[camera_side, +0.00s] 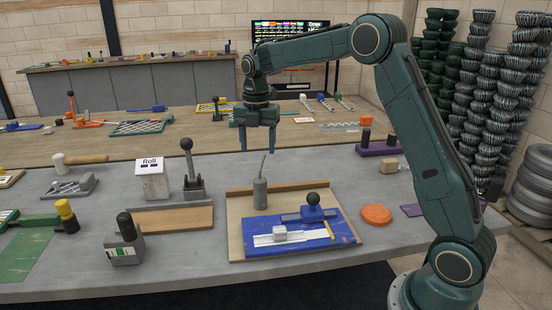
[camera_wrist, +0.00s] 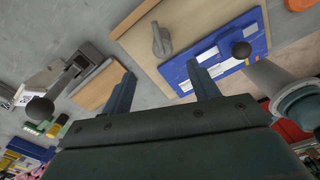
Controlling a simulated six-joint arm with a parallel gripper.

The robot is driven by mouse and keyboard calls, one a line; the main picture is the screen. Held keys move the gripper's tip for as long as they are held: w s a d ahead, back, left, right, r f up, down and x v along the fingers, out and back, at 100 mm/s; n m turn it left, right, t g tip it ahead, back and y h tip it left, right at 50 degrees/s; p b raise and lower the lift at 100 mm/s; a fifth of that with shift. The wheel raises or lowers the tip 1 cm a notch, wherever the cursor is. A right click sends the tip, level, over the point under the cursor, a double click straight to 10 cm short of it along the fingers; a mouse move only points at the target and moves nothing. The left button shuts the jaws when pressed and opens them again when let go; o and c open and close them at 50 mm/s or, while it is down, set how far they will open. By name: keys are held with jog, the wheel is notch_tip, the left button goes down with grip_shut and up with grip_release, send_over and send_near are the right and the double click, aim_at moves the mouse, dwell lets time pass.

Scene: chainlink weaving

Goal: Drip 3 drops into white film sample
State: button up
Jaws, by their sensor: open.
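My gripper (camera_side: 257,148) is open and empty, fingers pointing down, above and behind the work board. In the wrist view its two fingers (camera_wrist: 161,70) stand wide apart. A grey bottle (camera_side: 260,194) with a thin curved spout stands upright on the wooden board (camera_side: 237,232), below the gripper; it also shows in the wrist view (camera_wrist: 161,40). A blue plate (camera_side: 336,231) lies on the board and also shows in the wrist view (camera_wrist: 178,78). On the plate is a whitish strip (camera_side: 262,240), perhaps the white film, with a small white block (camera_side: 279,233) on it.
On the blue plate stands a black-knobbed tool (camera_side: 312,210). Left of the board are a lever tool (camera_side: 193,185), a white "Roll" block (camera_side: 153,182) and a grey block with a black knob (camera_side: 124,245). An orange disc (camera_side: 376,214) lies to the right.

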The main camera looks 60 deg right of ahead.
aim_at(260, 178)
notch_tip(260, 178, down, 7)
jog(key=shift+r, duration=0.1)
dwell(0.4)
jog(key=shift+s+a+f, duration=0.1)
jog(key=shift+s+f, duration=0.05)
jog(key=shift+f, duration=1.2)
jog(key=shift+s+f, duration=0.1)
jog(key=shift+f, duration=1.2)
grip_shut()
